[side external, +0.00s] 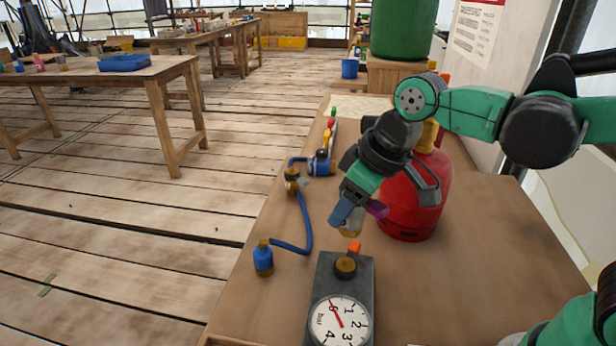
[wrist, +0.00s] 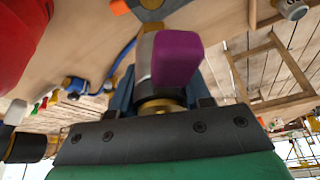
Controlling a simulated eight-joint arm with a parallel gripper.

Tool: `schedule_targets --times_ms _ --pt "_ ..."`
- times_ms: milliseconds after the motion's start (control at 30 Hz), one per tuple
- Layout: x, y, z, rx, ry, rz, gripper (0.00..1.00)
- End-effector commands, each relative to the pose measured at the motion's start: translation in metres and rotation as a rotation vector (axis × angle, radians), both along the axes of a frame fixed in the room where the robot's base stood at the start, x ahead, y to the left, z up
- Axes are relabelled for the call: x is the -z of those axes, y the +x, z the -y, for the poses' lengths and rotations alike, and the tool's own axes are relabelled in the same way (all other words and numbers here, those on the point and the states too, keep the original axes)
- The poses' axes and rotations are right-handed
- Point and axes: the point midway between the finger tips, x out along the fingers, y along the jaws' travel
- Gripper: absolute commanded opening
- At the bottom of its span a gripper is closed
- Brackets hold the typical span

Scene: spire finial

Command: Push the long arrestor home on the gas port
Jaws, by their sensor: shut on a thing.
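In the wrist view, the purple block (wrist: 177,58) hides much of the arrestor's grey body (wrist: 145,62) and brass collar. The gas port seems to be the brass fitting (side external: 346,267) on top of the dark gauge box (side external: 362,277). The arrestor appears above and behind it, apart from it; the exact gap cannot be told.
An orange tab (side external: 354,247) stands beside the brass fitting. A red gas cylinder (side external: 414,205) is close behind my gripper. A blue hose (side external: 306,225) with a blue-and-brass fitting (side external: 263,258) lies left. The bench right of the gauge is clear.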

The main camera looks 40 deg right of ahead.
Motion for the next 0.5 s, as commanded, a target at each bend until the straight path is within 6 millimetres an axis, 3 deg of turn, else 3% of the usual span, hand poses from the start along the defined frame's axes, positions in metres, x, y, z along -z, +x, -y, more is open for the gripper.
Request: schedule_targets --times_ms 167,500 --pt "0.005 0.001 0.000 0.000 0.000 0.000 0.00" --pt "0.036 0.001 0.000 0.000 0.000 0.000 0.00"
